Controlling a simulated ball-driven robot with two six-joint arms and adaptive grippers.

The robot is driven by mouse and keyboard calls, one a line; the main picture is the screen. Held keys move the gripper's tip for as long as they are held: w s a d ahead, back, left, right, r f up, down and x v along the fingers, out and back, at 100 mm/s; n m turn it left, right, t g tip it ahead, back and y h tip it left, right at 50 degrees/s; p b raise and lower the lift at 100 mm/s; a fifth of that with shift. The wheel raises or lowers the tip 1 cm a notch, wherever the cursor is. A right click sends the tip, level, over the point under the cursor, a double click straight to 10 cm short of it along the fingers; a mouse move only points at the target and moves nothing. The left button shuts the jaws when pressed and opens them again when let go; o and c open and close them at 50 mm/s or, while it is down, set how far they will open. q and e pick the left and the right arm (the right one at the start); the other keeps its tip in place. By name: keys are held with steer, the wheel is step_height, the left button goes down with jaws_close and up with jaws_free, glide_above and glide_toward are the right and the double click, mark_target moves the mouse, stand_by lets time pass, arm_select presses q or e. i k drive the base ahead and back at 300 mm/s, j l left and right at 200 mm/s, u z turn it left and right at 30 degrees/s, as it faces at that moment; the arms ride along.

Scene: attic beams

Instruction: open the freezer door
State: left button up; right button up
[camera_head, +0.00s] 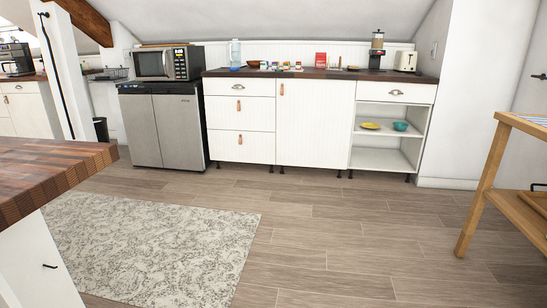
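A low steel-grey appliance with a black top (160,88) stands against the back wall, left of the white cabinets. It looks like the fridge-freezer. Its front shows two panels side by side, a left door (140,130) and a right door (180,132). Both look shut, with a thin dark seam between them. A small mark shows near the top right of the right door. I cannot make out a handle, nor tell which door is the freezer's. Neither of my grippers is in view.
A microwave (166,63) sits on the appliance. White cabinets (240,130) adjoin its right side. A butcher-block island (45,172) fills the near left, and a wooden cart (481,190) stands at right. A flat rug (150,245) covers part of the floor; the middle floor (330,235) is clear.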

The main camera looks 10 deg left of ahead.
mark_target(137, 109)
steer(key=i+u, duration=0.15)
steer(key=i, duration=0.45)
steer(key=i+u, duration=0.15)
steer(key=i, duration=0.45)
steer(key=i+l+u, duration=0.15)
steer(key=i, duration=0.4)
steer(key=i+l+u, duration=0.1)
steer(key=i, duration=0.5)
steer(key=i+j+u, duration=0.15)
steer(key=i+u, duration=0.65)
steer(key=i+l+u, duration=0.2)
steer(key=i+u, duration=0.25)
steer(key=i+j, duration=0.15)
steer(key=i, duration=0.45)
steer(key=i+j+z, duration=0.1)
steer(key=i, duration=0.5)
steer(key=i+j+z, duration=0.2)
steer(key=i+j, duration=0.4)
steer(key=i, duration=0.05)
